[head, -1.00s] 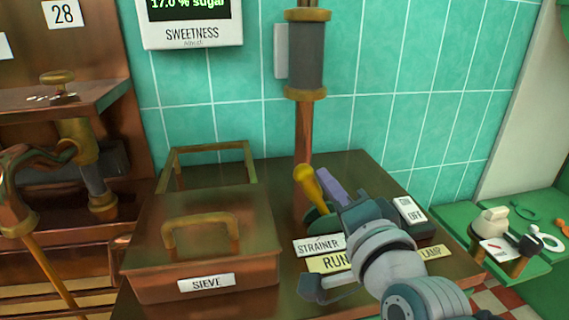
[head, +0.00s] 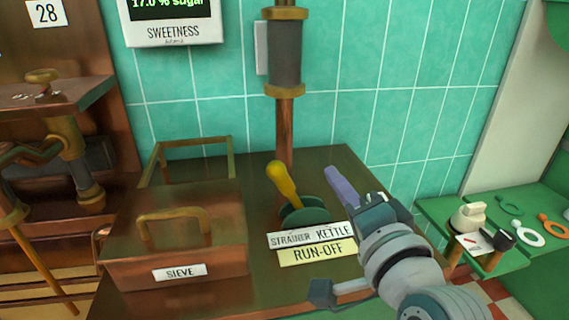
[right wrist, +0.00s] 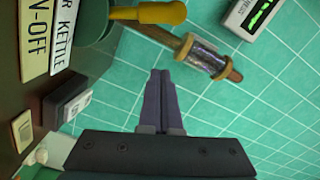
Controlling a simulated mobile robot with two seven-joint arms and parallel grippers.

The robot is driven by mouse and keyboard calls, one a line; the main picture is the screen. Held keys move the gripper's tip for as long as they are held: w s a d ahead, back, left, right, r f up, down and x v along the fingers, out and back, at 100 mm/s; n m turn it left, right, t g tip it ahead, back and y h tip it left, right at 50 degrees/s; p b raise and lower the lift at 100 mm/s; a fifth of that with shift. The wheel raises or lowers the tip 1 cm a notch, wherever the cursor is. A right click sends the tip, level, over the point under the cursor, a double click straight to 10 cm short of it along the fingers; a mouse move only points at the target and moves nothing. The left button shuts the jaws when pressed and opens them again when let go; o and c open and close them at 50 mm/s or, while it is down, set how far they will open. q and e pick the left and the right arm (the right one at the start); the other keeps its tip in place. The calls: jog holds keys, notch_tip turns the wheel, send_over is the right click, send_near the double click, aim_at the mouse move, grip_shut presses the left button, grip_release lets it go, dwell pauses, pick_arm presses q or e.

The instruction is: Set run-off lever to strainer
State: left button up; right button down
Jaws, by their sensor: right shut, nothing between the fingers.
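The run-off lever (head: 284,181) has a yellow handle on a round green base (head: 303,211). In the head view the handle leans up and to the left, over the STRAINER side of the label strip (head: 311,235) that reads STRAINER and KETTLE. A yellow RUN-OFF plate (head: 317,252) lies in front of it. My right gripper (head: 335,178) is shut and empty, to the right of the lever and apart from it. In the right wrist view its purple fingers (right wrist: 158,95) are together, below the yellow handle (right wrist: 165,13). My left gripper is not in view.
A copper box labelled SIEVE (head: 180,272) stands left of the lever. A vertical copper pipe (head: 285,130) rises behind it against the teal tiles. A green table (head: 433,212) with small items is at the right.

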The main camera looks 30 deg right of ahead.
jog(key=s+a, duration=0.2)
jog(key=s, duration=0.4)
jog(key=shift+s, duration=0.2)
jog(key=shift+a+r, duration=0.1)
jog(key=shift+r, duration=0.05)
